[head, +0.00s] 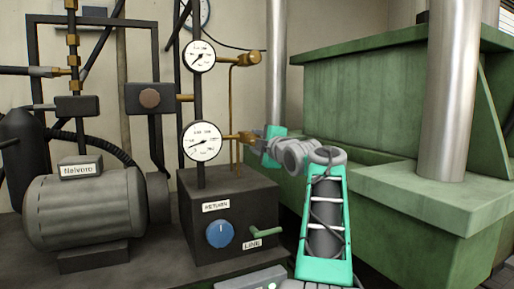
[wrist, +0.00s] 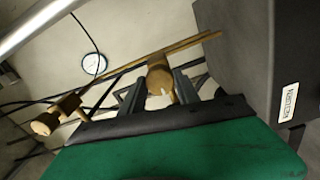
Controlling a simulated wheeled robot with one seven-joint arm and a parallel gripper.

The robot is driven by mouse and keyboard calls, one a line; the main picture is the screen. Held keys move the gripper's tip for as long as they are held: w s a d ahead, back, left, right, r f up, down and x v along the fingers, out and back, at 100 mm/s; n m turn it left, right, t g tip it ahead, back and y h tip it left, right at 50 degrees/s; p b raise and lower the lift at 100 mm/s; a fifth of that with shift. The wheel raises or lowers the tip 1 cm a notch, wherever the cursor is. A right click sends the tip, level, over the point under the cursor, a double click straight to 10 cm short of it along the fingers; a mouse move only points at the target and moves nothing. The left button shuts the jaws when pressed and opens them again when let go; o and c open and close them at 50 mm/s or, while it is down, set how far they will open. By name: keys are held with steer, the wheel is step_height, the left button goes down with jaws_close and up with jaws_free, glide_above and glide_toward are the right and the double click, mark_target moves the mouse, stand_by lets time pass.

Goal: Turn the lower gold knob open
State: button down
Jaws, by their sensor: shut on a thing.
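The lower gold knob (head: 244,137) sticks out to the right of the lower gauge, level with its dial. My gripper (head: 256,141) reaches it from the right and is shut on it. In the wrist view the knob (wrist: 158,75) sits between the two dark fingers, one on each side. The fingers partly hide its sides. The upper gold knob (head: 250,59) is on its own stem beside the upper gauge, free of my gripper. It also seems to be the gold knob (wrist: 42,123) at the left of the wrist view.
The gauges (head: 203,141) stand above a dark box (head: 215,190) with a blue dial (head: 220,234) and a green lever (head: 265,232). A thin gold pipe (head: 231,115) runs beside the knobs. A green press (head: 400,150) with steel columns stands right of my arm. A motor (head: 85,208) is at left.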

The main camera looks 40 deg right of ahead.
steer(key=shift+n, duration=0.3)
steer(key=c, duration=0.9)
jaws_free()
steer(key=b+v, duration=0.1)
steer(key=v, duration=0.6)
steer(key=shift+s+a, duration=0.15)
steer(key=shift+s, duration=0.2)
